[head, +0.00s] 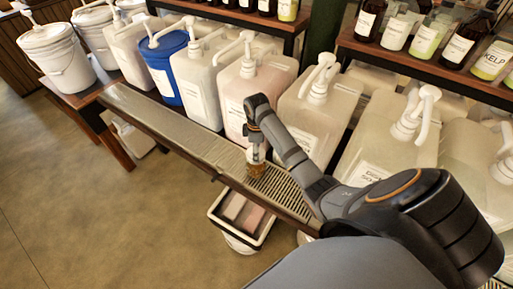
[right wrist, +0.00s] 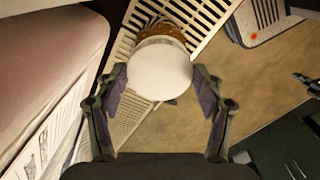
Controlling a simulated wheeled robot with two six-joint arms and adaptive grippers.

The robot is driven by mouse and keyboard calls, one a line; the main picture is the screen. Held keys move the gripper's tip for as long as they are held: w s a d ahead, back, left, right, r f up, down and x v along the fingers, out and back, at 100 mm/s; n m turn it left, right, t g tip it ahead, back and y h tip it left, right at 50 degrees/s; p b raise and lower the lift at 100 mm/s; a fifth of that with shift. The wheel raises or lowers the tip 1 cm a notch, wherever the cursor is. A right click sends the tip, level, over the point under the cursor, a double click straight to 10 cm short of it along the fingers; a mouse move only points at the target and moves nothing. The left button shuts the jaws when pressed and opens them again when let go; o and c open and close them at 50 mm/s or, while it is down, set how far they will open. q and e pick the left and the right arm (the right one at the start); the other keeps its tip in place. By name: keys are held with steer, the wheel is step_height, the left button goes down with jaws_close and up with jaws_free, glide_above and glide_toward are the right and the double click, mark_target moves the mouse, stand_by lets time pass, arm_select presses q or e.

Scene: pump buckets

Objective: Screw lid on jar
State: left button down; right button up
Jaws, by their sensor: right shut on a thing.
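My right gripper (head: 257,150) points down over the slotted drip tray. In the right wrist view its two fingers (right wrist: 158,80) are shut on the sides of a round white lid (right wrist: 160,68). A jar with amber-brown contents (head: 257,169) is directly below the gripper on the tray; part of it shows beyond the lid in the right wrist view (right wrist: 165,32). The lid hides the jar's mouth, so I cannot tell whether its threads are engaged. A dark part like my left gripper (right wrist: 306,82) is cut off at the right wrist view's edge, its state unclear.
Large pump containers (head: 257,90) stand in a row behind the drip tray (head: 185,132), close to my right arm. A bin (head: 240,218) sits below the tray's front edge. Bottles line the shelves above. The floor (head: 110,200) at the left is clear.

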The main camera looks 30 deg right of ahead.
steer(key=shift+f, duration=0.15)
steer(key=o, duration=0.7)
steer(key=shift+o, duration=0.2)
step_height(320, 180, up, 8)
steer(key=shift+f, duration=0.2)
